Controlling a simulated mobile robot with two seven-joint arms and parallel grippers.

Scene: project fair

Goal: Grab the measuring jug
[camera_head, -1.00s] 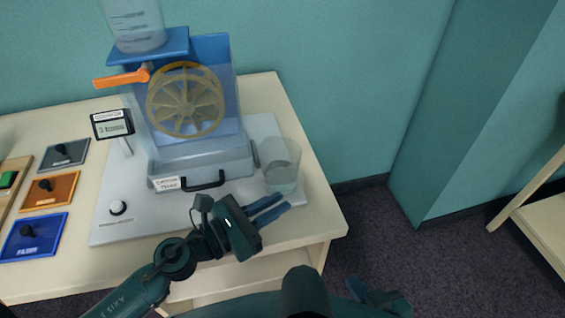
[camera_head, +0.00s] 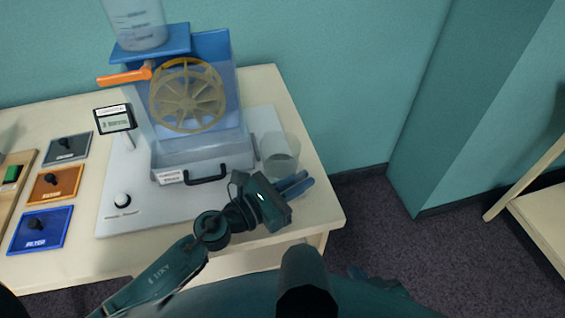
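The measuring jug appears to be the clear vessel (camera_head: 279,148) at the right end of the white base board, beside the water-wheel rig. It stands upright with what looks like some water in the bottom. My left gripper (camera_head: 298,185) is just in front of the jug, towards the table's front right edge. Its two blue fingers are parted by a narrow gap with nothing seen between them, and the jug is not held. My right gripper (camera_head: 375,284) shows only in part at the bottom, dark and low beyond the table edge; its fingers cannot be made out.
The rig has a yellow wheel (camera_head: 187,97), an orange lever (camera_head: 124,78), a marked clear tank (camera_head: 133,22) and a drawer with a black handle (camera_head: 206,178). A small display (camera_head: 115,119) and several coloured switch plates are at left. Floor (camera_head: 370,220) is open at right.

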